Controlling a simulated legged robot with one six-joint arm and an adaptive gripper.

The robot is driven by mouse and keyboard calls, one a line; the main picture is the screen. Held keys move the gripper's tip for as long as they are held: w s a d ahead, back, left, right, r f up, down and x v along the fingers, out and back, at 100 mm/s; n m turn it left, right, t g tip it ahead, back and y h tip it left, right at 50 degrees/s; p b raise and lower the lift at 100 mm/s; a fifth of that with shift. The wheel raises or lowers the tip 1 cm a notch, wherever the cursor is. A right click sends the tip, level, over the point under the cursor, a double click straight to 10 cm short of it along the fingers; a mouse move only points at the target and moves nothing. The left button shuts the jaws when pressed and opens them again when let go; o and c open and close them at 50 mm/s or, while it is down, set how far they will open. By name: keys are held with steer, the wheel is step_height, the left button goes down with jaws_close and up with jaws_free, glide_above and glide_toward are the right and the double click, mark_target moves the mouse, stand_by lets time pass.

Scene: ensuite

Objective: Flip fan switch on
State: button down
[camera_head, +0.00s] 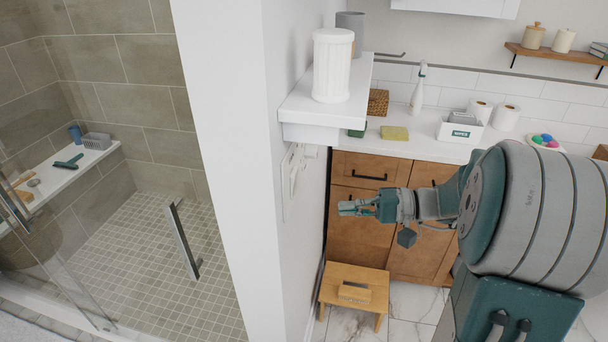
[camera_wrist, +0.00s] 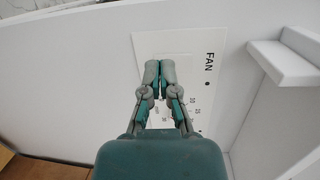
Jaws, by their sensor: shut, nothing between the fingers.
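A white wall plate (camera_wrist: 184,45) marked "FAN" fills the middle of the wrist view, with printed numbers on its right part. My gripper (camera_wrist: 160,66) is shut and empty in front of this plate and covers much of its middle and lower part. The fan switch itself is hidden behind my fingers or cannot be made out. In the head view, my gripper (camera_head: 342,208) points left toward the white side wall. White fittings (camera_head: 293,168) show nearly edge-on on that wall, up and left of my fingertips. Whether my fingertips touch the plate cannot be told.
A white shelf (camera_head: 300,105) juts out above the fittings, with a white ribbed canister (camera_head: 333,66) on it. A counter over wooden cabinets (camera_head: 367,172) stands behind my arm. A wooden stool (camera_head: 338,279) with a brush-like object sits on the floor below.

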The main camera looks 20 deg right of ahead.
mark_target(296, 175)
steer(key=w+d+m+t+y, duration=0.1)
steer(key=w+d+t, duration=0.1)
steer(key=d, duration=0.4)
steer(key=shift+d+t, duration=0.3)
steer(key=shift+t, duration=0.6)
steer(key=shift+a, duration=0.1)
steer(key=x, duration=1.4)
steer(key=shift+s+r, duration=0.1)
steer(key=shift+r, duration=0.05)
steer(key=shift+a+r, duration=0.1)
steer(key=shift+a, duration=0.1)
